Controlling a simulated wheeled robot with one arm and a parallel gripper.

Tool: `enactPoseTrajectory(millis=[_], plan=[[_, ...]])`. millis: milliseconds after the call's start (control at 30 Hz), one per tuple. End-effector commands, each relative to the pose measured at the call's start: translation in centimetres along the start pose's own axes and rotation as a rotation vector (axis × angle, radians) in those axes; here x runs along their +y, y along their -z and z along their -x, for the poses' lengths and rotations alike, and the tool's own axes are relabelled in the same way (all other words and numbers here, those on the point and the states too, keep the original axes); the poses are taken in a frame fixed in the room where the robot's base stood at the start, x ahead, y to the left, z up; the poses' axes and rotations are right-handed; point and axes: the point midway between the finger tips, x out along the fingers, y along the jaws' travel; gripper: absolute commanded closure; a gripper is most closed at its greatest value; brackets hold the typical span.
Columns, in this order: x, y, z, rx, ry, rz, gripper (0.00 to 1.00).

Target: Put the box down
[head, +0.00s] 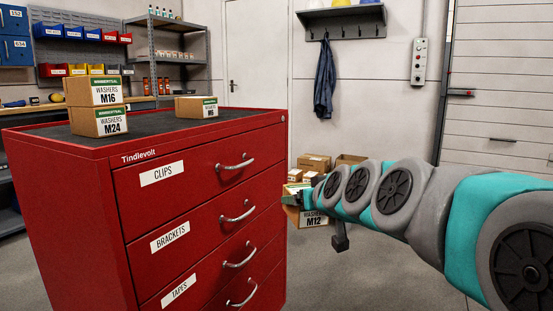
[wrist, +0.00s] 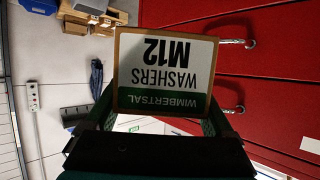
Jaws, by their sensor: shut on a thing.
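My gripper (wrist: 163,112) is shut on a cardboard box of M12 washers (wrist: 165,70), with one finger on each side of it. The box's white and green label appears upside down in the wrist view. In the head view the M12 box (head: 315,221) is held in the air to the right of the red drawer cabinet (head: 200,190), below its top level. My arm partly hides the box there. The cabinet top carries an M16 box (head: 95,91) stacked on an M24 box (head: 98,122) at the left, and an M6 box (head: 196,107) farther back.
The cabinet's dark top is clear between the stack and the M6 box, and along its front. Cardboard boxes (head: 314,162) stand behind my gripper near the wall. Drawer handles (head: 237,163) stick out from the cabinet front. A shelf rack (head: 165,45) stands behind.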

Motion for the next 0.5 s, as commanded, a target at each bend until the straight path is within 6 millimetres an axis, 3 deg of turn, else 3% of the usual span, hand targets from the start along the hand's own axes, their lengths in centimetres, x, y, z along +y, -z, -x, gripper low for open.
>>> enactPoseTrajectory(millis=[33,200,500], plan=[[1.8,-2.6,-1.2,-0.014,-0.07,-0.024,1.0],[7.3,-8.4,-4.3,-0.015,-0.274,-0.115,1.0],[12.7,-13.4,-6.7,0.006,-0.47,-0.192,1.0]])
